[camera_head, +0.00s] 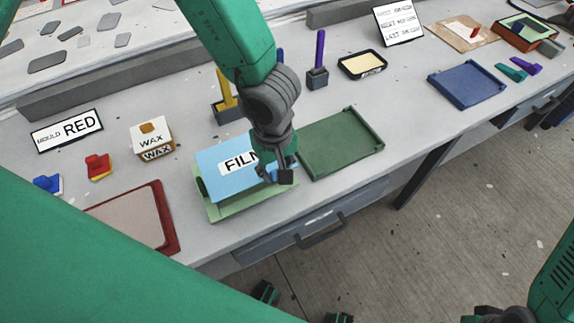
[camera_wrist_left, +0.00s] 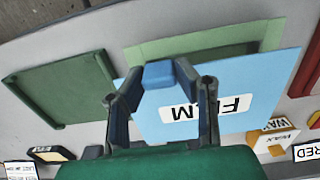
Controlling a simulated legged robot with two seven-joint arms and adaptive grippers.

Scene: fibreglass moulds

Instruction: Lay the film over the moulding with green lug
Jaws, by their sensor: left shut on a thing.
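The film, a light blue sheet (camera_head: 213,178) with a white FILM label, is over a pale green moulding (camera_head: 246,207) on the bench. I cannot tell whether film and moulding touch.
A dark green tray (camera_head: 343,146) lies right of the moulding. A red-rimmed tray (camera_head: 168,218) lies left, with a WAX box (camera_head: 152,138) and a RED sign (camera_head: 67,130) behind. A blue tray (camera_head: 467,84) lies farther right. The bench's front edge is close.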

